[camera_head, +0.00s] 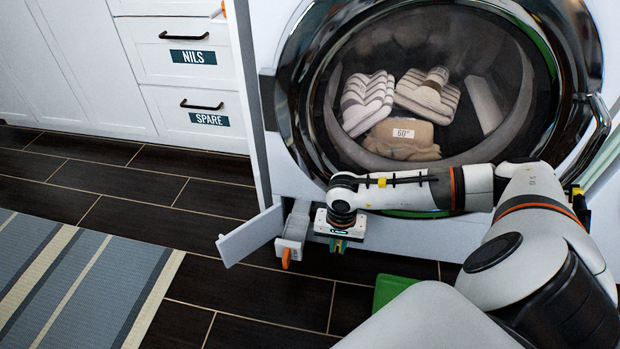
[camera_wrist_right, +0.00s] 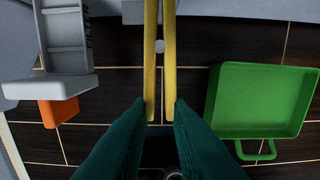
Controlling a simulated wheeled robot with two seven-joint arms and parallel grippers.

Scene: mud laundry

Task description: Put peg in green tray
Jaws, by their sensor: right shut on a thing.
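The yellow peg (camera_wrist_right: 150,60) shows in the right wrist view as two long strips. Their lower ends are between the teal fingertips of my right gripper (camera_wrist_right: 160,108), which is shut on the peg. In the head view, my right gripper (camera_head: 338,245) points down in front of the washer's lower edge, and the peg is hard to make out there. The green tray (camera_wrist_right: 258,132) lies on the floor to the right of the gripper, with its handle toward the bottom of the wrist view. In the head view my arm hides much of the tray (camera_head: 388,292). My left gripper is not in view.
A grey filter piece (camera_wrist_right: 66,60) with an orange tab (camera_wrist_right: 60,112) sticks out left of the gripper. An open flap (camera_head: 250,236) is beside it. The washer drum (camera_head: 455,148) holds folded cloths. A striped rug (camera_head: 75,280) lies left; dark floor tiles are clear between.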

